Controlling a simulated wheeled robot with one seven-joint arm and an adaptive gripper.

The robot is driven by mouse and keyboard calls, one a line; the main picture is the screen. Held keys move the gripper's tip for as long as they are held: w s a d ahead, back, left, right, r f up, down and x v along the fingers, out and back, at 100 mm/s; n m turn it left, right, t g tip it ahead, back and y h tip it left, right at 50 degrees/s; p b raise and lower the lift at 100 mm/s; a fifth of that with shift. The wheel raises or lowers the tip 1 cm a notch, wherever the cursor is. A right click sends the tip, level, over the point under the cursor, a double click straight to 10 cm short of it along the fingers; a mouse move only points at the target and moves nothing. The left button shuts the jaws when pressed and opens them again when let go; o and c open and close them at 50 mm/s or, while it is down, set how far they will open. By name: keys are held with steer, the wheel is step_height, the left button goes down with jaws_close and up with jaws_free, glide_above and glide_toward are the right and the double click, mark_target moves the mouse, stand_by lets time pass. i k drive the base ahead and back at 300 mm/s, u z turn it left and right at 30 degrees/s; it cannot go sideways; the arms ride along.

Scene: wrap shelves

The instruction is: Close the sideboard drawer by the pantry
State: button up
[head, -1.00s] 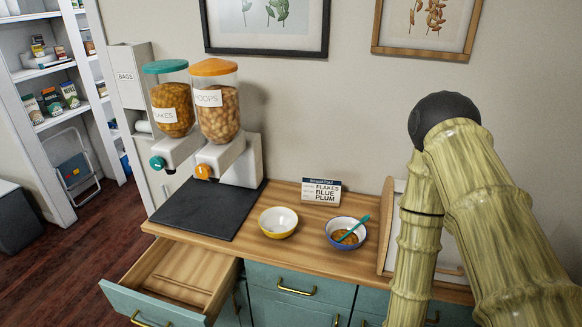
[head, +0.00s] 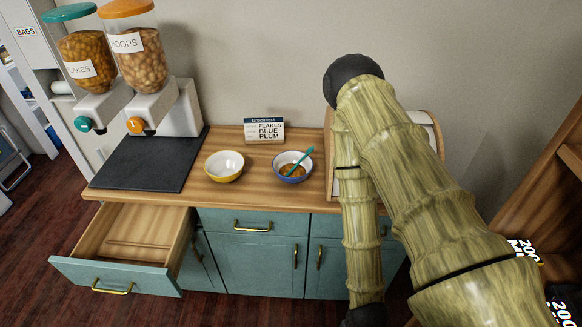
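The sideboard (head: 250,256) has teal fronts, brass handles and a wooden top. Its left drawer (head: 118,275) is pulled well out, and the inside that shows looks empty. A brass handle (head: 113,288) is on the drawer's front. The pantry shelves (head: 14,95) show only in part at the far left edge. My arm reaches down at the right, in front of the sideboard's right side. The dark end of it is cut off at the bottom edge, and my gripper's fingers are not visible.
On the top stand a black mat (head: 140,163), two cereal dispensers (head: 140,60), a yellow bowl (head: 224,167), a blue bowl (head: 293,167) with a teal spoon (head: 302,161), and a breakfast sign (head: 264,131). Dark wooden floor (head: 40,225) is clear left of the open drawer.

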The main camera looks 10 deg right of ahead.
mark_target(127, 249)
steer(key=u, duration=1.15)
